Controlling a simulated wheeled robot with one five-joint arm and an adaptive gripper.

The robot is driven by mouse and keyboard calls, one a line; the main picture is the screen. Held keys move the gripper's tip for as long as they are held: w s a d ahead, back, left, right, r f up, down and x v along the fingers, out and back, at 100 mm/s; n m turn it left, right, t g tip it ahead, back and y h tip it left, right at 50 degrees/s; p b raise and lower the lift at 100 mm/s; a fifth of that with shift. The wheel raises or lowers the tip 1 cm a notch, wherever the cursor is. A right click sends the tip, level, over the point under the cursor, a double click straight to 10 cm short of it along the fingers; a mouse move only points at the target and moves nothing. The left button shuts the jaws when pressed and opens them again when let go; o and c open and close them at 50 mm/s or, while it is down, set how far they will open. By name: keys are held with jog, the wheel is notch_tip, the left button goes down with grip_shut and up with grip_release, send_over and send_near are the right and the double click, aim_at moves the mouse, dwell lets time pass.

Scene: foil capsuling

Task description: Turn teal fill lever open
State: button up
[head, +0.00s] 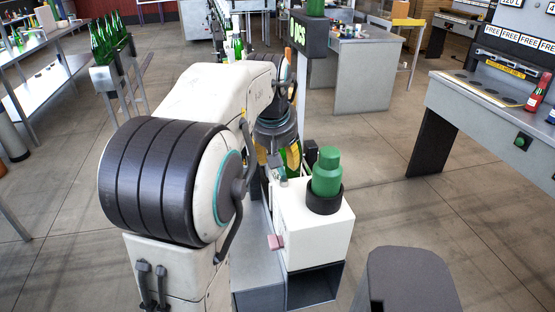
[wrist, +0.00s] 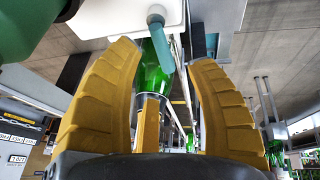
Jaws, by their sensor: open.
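The teal lever (wrist: 162,50) hangs from a pale round pivot on the white filling machine (wrist: 115,14) in the wrist view. A green glass bottle (wrist: 151,77) stands right beside the lever. My gripper (wrist: 166,56) is open. Its yellow fingers are spread on either side of the lever and bottle, and I see no finger clearly touching either. In the head view, my gripper (head: 279,160) is at the left side of the white machine (head: 318,235). My arm and gripper hide most of the bottle there, and I cannot make out the lever clearly.
A green flask-like top (head: 326,172) sits in a black collar on the machine. A rack of green bottles (head: 110,43) stands at the left. A grey workbench (head: 480,110) is at the right, with open floor before it.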

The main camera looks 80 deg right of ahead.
aim_at(280, 171)
jog(key=shift+p+x, duration=0.35)
jog(key=shift+x, duration=1.9)
jog(key=shift+c, duration=0.4)
grip_shut()
